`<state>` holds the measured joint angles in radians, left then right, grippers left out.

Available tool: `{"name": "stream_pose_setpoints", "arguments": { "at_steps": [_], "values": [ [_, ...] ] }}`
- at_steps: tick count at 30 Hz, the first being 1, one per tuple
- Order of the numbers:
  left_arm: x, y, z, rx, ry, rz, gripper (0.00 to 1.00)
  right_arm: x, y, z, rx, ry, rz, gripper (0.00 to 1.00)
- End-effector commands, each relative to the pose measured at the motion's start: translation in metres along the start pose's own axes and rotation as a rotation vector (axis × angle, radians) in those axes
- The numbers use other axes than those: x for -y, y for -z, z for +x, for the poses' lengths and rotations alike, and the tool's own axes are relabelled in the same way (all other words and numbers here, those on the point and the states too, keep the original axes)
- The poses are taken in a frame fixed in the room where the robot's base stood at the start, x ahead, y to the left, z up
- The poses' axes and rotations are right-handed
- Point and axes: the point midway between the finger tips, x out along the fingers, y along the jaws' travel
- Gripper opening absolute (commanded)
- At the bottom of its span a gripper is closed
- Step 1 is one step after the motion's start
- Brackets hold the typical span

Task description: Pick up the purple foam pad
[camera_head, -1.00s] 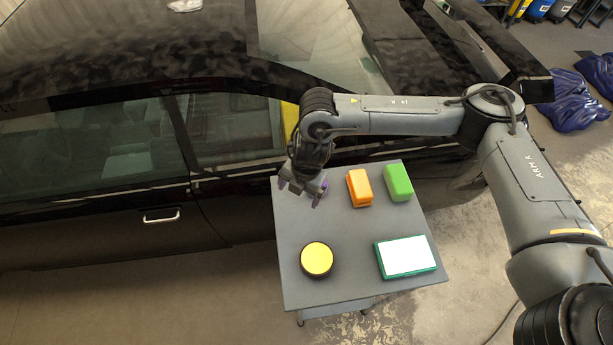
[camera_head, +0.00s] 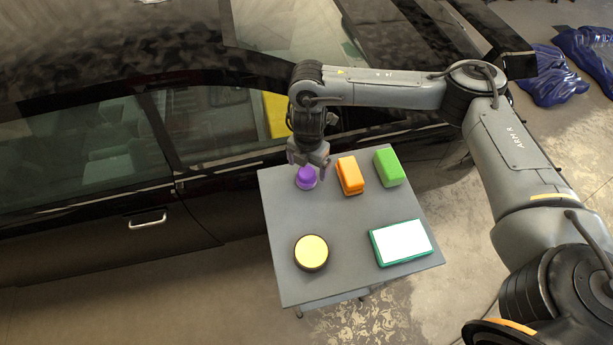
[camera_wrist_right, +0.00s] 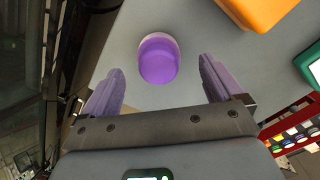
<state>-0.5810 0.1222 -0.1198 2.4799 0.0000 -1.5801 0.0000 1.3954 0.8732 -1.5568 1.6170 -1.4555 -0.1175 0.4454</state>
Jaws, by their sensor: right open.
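The purple foam pad (camera_head: 305,177) is a small round piece near the back left corner of the grey table (camera_head: 350,225). My right gripper (camera_head: 309,163) is over the back of the pad, with its fingers pointing down, and partly overlaps it in the head view. In the right wrist view the pad (camera_wrist_right: 158,58) lies ahead of the open fingers, roughly between their lines. Neither purple finger of the right gripper (camera_wrist_right: 160,85) touches it there. The right gripper is open and empty. My left gripper is not in view.
An orange block (camera_head: 350,175) and a green block (camera_head: 389,167) stand right of the pad. A round yellow pad (camera_head: 311,252) and a white-topped green block (camera_head: 401,242) are nearer the front. A black car (camera_head: 110,170) stands close behind the table. The table's middle is clear.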

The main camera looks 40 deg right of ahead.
Motion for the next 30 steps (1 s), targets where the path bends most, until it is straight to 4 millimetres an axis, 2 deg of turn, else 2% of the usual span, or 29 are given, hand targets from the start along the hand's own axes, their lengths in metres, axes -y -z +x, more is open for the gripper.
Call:
{"name": "stream_pose_setpoints", "arguments": {
  "at_steps": [10,20,30],
  "values": [
    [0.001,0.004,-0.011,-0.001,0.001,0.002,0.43,-0.002,0.004,0.040,0.000,0.002,0.000,0.94],
    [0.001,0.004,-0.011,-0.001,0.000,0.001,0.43,-0.002,0.004,0.046,0.001,0.000,0.000,0.94],
    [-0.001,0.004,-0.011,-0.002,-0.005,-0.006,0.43,-0.002,0.004,0.046,0.000,0.000,0.000,0.42]
  ]
}}
